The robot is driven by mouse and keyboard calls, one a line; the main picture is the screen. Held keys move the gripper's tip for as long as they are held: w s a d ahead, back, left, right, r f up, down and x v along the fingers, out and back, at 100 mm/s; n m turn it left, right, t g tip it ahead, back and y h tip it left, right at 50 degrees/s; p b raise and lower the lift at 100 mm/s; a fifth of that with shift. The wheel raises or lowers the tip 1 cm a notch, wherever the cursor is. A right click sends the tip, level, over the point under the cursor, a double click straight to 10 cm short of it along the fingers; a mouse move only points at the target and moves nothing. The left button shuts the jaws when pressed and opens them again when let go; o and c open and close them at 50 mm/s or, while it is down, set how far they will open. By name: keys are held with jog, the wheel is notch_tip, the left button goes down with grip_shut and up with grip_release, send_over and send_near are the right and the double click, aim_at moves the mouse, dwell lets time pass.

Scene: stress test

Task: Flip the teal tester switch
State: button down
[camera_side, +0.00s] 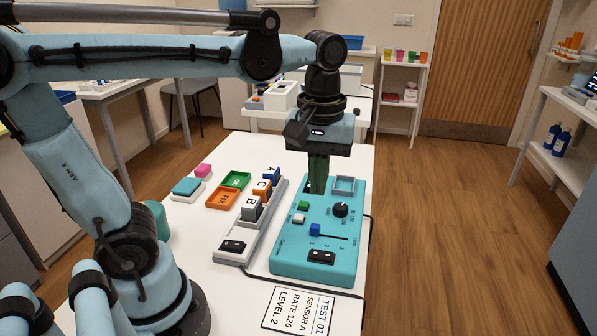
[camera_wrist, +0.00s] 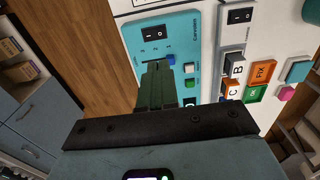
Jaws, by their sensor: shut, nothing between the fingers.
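The teal tester (camera_side: 290,252) lies on the white table, and its panel also shows in the wrist view (camera_wrist: 178,28). Its black rocker switch (camera_side: 321,257) is at the near end; in the wrist view the switch (camera_wrist: 154,33) shows just beyond my fingertips. The panel also has a blue slider knob (camera_side: 315,229), a black dial (camera_side: 341,210), a green button (camera_side: 303,206) and a white button (camera_side: 298,218). My gripper (camera_side: 318,190) is shut and empty, pointing down over the tester's far end, apart from the switch. Whether the fingertips touch the panel is unclear.
A grey rack (camera_side: 234,258) with lettered blocks and its own black switch (camera_side: 232,246) stands left of the tester. A green tray (camera_side: 235,180), orange tray (camera_side: 222,198) and pink block (camera_side: 203,171) lie farther left. A printed card (camera_side: 298,309) lies in front. A dark cable runs around the tester.

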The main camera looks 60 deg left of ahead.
aim_at(316, 254)
notch_tip(316, 254, down, 13)
jog(key=shift+f, duration=0.5)
dwell(0.4)
dwell(0.4)
jog(key=shift+a+f, duration=0.1)
jog(key=shift+f, duration=0.1)
jog(key=shift+w+d+r, duration=0.3)
jog(key=shift+w+d, duration=0.2)
jog(key=shift+d, duration=0.1)
jog(key=shift+r, duration=0.1)
